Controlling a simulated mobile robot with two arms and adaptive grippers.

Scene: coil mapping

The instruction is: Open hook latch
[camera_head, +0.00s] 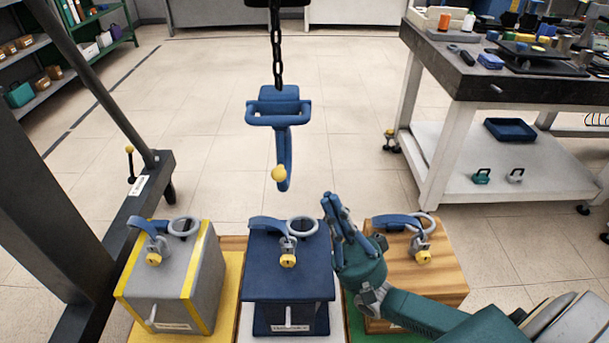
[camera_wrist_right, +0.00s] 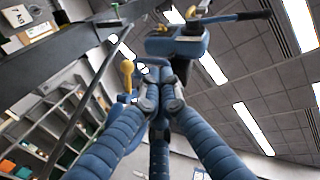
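A blue crane hook (camera_head: 284,150) hangs from a dark chain, with a wide crossbar on top and a yellow ball knob (camera_head: 279,174) near its lower end. A blue block of the hook (camera_wrist_right: 180,45) shows at the top of the right wrist view, with the yellow knob (camera_wrist_right: 127,72) left of it. My right gripper (camera_head: 338,203) points upward, below and right of the hook, apart from it in the head view. In the right wrist view its blue fingers (camera_wrist_right: 160,98) converge near the middle; nothing clearly sits between them. My left gripper is not in view.
Grey (camera_head: 170,285), dark blue (camera_head: 288,268) and wooden (camera_head: 450,280) coil blocks with rings and yellow padlocks stand below. My right arm crosses the wooden one. A workbench (camera_head: 480,85) stands right, a dark frame (camera_head: 100,85) left. The floor behind the hook is clear.

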